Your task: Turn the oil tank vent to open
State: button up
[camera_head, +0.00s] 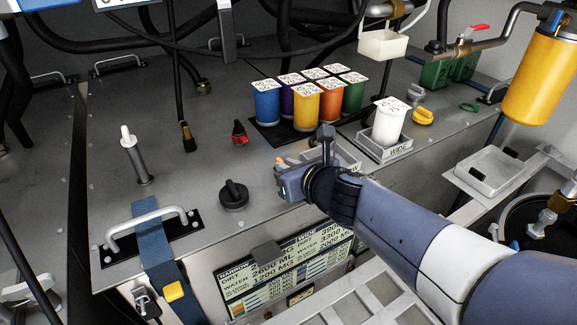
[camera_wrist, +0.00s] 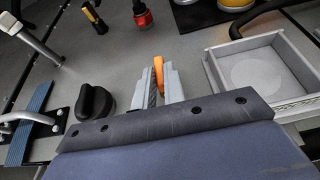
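No label in view names the oil tank vent. A black round knob (camera_head: 233,195) with a raised grip stands on the grey tank top, left of my gripper (camera_head: 284,176). The knob also shows in the wrist view (camera_wrist: 95,103), left of the fingers (camera_wrist: 160,78). A red fitting (camera_head: 239,132) lies farther back; the wrist view shows it at the top (camera_wrist: 142,16). A small orange piece (camera_wrist: 158,70) shows between or just beyond my fingertips; I cannot tell whether it is gripped. The fingers look close together, but their exact gap is unclear.
Several coloured cups stand on a black mat (camera_head: 262,123) behind my gripper. A white cup (camera_head: 388,120) sits in a labelled tray (camera_head: 372,150) to the right. An empty grey tray (camera_wrist: 215,75) lies right of the fingers. A blue strap (camera_head: 152,245) and metal handle (camera_head: 147,219) are at front left.

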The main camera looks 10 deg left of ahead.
grip_shut()
